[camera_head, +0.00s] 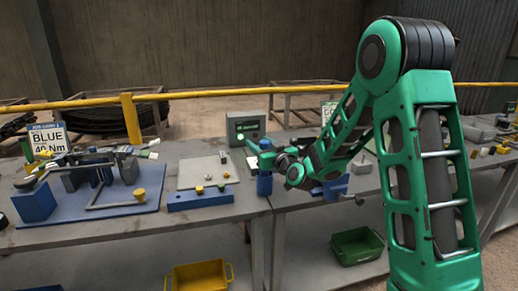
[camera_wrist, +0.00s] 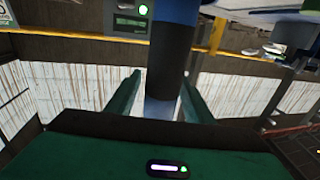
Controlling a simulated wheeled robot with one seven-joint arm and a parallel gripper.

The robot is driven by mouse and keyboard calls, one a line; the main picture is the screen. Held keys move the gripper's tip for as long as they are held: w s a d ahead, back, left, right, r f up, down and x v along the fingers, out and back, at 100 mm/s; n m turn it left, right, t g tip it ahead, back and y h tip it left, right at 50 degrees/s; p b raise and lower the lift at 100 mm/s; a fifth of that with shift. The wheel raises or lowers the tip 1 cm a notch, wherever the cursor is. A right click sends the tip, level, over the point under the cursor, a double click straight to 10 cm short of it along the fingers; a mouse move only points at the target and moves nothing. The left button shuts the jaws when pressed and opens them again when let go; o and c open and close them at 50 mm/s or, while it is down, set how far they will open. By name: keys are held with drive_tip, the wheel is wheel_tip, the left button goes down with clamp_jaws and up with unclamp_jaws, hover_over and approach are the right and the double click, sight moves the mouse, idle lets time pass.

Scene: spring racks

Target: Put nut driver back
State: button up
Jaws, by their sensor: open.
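My gripper (camera_head: 258,152) is at the end of the green arm, over the front of the bench beside a small grey meter. A blue upright cylinder (camera_head: 264,184) stands just below it at the bench edge. In the wrist view my gripper (camera_wrist: 163,92) is open, with a green finger on each side. A dark cylinder with a blue part (camera_wrist: 172,50) shows between or just beyond the fingers; contact cannot be told. I cannot tell for sure whether this is the nut driver. The arm hides part of the bench behind it.
The grey meter (camera_head: 245,127) has a lit screen. A blue block (camera_head: 200,200) with small knobs lies left of the cylinder, before a pale plate (camera_head: 207,172). A blue fixture board (camera_head: 95,212) is further left. Yellow (camera_head: 198,277) and green (camera_head: 357,246) bins sit below the bench.

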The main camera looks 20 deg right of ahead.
drive_tip(key=v, duration=1.2)
drive_tip(key=shift+r, duration=0.2)
drive_tip(key=shift+a, duration=0.1)
